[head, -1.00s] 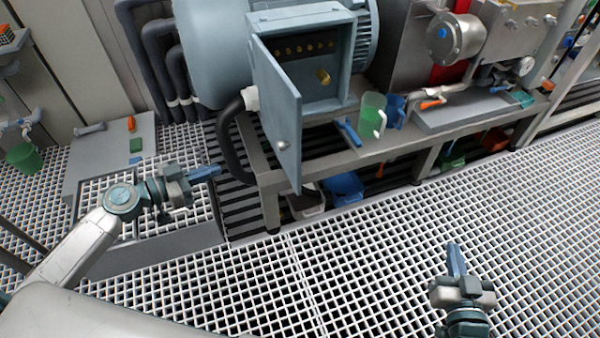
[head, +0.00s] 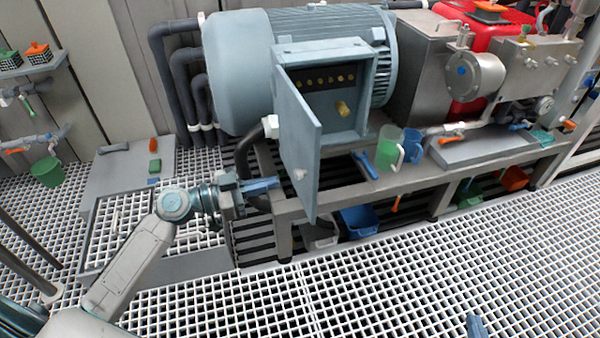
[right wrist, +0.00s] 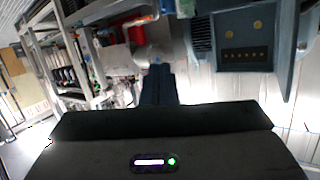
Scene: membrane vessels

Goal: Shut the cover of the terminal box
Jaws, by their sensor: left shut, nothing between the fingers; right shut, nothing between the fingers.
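The terminal box (head: 345,123) is a blue-grey box on the side of the large motor, with a row of brass terminals and a brass gland inside. Its cover (head: 298,150) stands open, swung outward on the left side, with a small pale knob near its lower part. My left gripper (head: 268,184) is shut and empty, just left of the cover's lower part; I cannot tell how far apart they are in depth. My right gripper (head: 475,325) shows only its blue fingertips at the bottom edge. The right wrist view shows its shut fingers (right wrist: 158,85) and the box (right wrist: 246,45) upside down.
The motor (head: 238,70) sits on a grey steel bench frame (head: 400,185). Bins lie below. The grating floor (head: 380,280) in front is clear.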

